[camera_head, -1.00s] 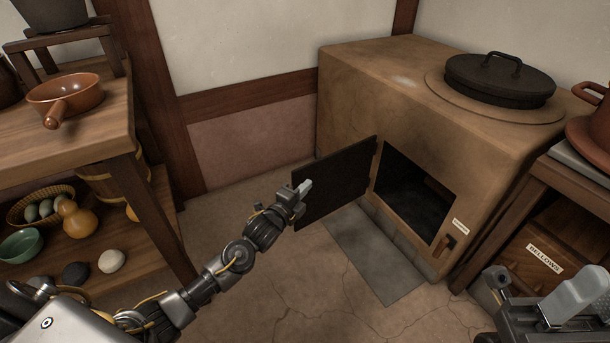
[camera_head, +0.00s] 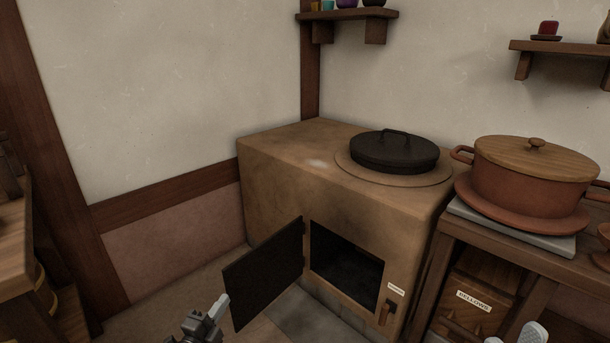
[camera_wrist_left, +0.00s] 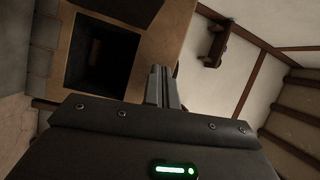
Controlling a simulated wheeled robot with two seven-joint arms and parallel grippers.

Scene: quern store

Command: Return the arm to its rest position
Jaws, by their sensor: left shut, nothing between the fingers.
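My left gripper (camera_head: 216,312) is low in the head view, near the free edge of the stove's open dark door (camera_head: 266,274). Whether it touches the door I cannot tell. Its fingers are shut and empty; they also show together in the left wrist view (camera_wrist_left: 162,88). Most of the left arm is below the head view. My right gripper (camera_head: 528,335) only shows as light grey finger parts at the bottom right edge, and its jaw state is unclear.
The clay stove (camera_head: 285,180) has an open, dark firebox (camera_head: 345,268) and a black lid (camera_head: 394,155). A lidded pot (camera_head: 530,190) stands right, above a drawer marked bellows (camera_head: 475,300). A wooden shelf unit (camera_head: 14,250) is at left. Floor (camera_head: 165,318) shows between.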

